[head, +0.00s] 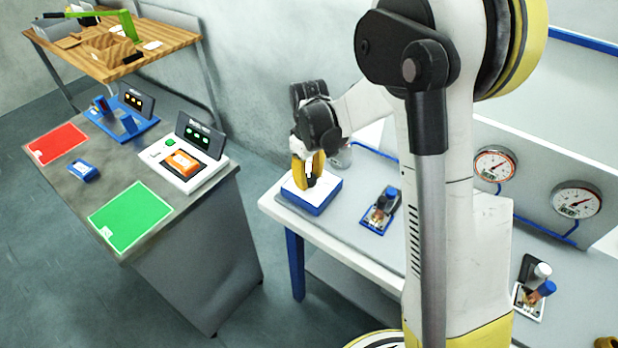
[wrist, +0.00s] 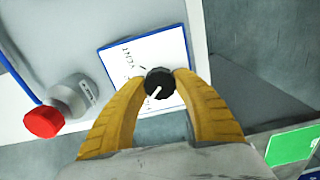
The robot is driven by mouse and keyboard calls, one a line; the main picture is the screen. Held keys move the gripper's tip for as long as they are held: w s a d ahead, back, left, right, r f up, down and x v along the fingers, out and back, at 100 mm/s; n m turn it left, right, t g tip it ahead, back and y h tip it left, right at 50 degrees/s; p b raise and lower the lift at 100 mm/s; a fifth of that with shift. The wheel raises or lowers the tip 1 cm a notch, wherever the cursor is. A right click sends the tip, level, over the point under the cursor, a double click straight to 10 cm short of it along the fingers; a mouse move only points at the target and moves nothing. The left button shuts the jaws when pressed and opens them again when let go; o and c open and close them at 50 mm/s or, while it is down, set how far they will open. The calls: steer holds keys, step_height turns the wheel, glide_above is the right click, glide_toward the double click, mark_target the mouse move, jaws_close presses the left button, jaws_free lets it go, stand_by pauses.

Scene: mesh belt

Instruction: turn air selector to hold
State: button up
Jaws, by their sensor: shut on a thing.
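The air selector is a black round knob (wrist: 160,84) with a white pointer line, on a white plate with a blue edge (wrist: 119,59). In the wrist view the pointer slants toward the lower left. Faint lettering shows on the plate, with "VENT" partly readable; other labels are hidden or too small. My gripper (wrist: 160,84) has yellow fingers closed on both sides of the knob. In the head view my gripper (head: 307,176) reaches down onto the white and blue selector box (head: 318,206) at the left end of the bench, and the knob is mostly hidden by the fingers.
A blue valve block (head: 381,213) stands right of the selector box. Two gauges (head: 494,164) are on the back panel. A grey table (head: 200,218) with mats and devices stands left, across a floor gap.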

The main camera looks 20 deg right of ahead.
mark_target(309, 177)
steer(key=m, duration=0.3)
steer(key=shift+m+b, duration=0.7)
steer(key=shift+m, duration=1.6)
steer(key=o, duration=1.2)
step_height(309, 177, up, 12)
steer(key=shift+r, duration=0.1)
